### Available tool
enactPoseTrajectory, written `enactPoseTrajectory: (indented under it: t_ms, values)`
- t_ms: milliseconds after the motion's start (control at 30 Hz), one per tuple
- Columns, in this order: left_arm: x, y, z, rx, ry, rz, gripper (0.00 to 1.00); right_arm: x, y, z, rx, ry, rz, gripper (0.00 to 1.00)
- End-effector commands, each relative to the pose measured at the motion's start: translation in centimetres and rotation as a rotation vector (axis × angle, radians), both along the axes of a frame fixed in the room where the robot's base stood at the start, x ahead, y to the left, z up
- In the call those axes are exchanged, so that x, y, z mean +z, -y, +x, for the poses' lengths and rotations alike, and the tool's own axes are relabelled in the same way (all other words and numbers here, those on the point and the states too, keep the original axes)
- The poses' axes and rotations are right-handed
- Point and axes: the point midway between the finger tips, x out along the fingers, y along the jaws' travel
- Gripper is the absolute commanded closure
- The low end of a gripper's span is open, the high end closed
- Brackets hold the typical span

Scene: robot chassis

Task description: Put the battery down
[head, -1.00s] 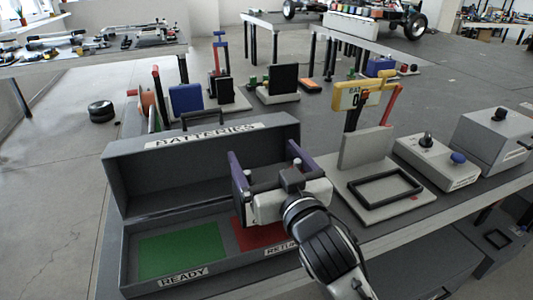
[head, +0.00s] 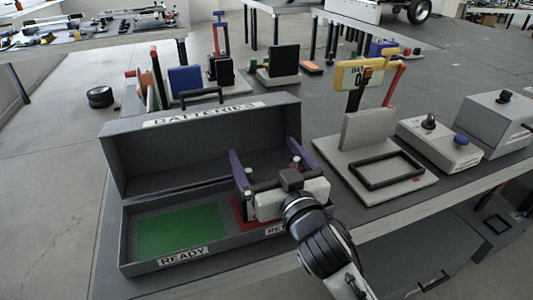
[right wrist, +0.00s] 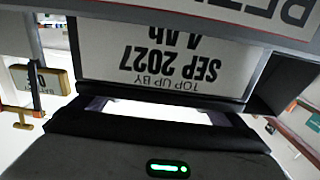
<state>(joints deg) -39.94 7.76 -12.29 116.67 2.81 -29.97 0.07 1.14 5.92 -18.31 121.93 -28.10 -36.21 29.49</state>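My right gripper (head: 268,170) is at the right part of the open grey battery box (head: 150,197), over the red pad (head: 237,214). Its purple fingers stand wide apart on the battery, which the gripper mostly hides in the head view. In the right wrist view the battery's pale label (right wrist: 165,65) fills the middle, upside down, reading "TOP UP BY SEP 2027, 4 Ah". Whether the battery's underside touches the box floor is hidden. The green pad (head: 180,230) at the left, behind the READY label, is bare. My left gripper is not in view.
The box lid (head: 205,150) stands open behind the gripper. A tester with a yellow display (head: 360,74) stands to the right. Beyond it are a grey control box (head: 440,143) and another grey box (head: 497,122). Several small devices stand behind the lid.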

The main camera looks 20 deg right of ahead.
Motion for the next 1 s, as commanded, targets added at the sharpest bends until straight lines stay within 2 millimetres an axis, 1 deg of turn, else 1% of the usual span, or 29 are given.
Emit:
enactPoseTrajectory:
  t_ms: [200, 300, 367, 467, 700, 800, 900, 1000]
  values:
    - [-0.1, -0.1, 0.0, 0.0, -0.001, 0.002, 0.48, 0.0, 0.0, 0.0, 0.0, -0.001, 0.0, 0.0]
    - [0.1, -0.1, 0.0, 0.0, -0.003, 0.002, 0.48, 0.3, 0.0, 0.0, 0.0, 0.0, 0.0, 0.0]
    - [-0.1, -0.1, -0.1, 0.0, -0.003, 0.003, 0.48, 0.2, 0.0, -0.4, 0.001, -0.002, 0.001, 0.0]
    - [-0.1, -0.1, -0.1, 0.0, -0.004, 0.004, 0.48, 0.1, 0.0, -1.8, 0.0, -0.003, 0.002, 0.0]
    - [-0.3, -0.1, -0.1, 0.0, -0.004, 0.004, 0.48, 0.1, 0.2, -6.9, 0.0, -0.004, 0.003, 0.0]
    - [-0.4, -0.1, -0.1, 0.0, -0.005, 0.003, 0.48, 0.1, 0.3, -8.8, 0.0, -0.004, 0.003, 0.0]
    - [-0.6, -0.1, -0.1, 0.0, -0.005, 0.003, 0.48, 0.1, 0.3, -10.2, 0.0, -0.004, 0.002, 0.0]
    - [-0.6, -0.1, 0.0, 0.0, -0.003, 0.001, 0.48, 0.1, 0.4, -11.2, 0.0, -0.003, 0.003, 0.0]
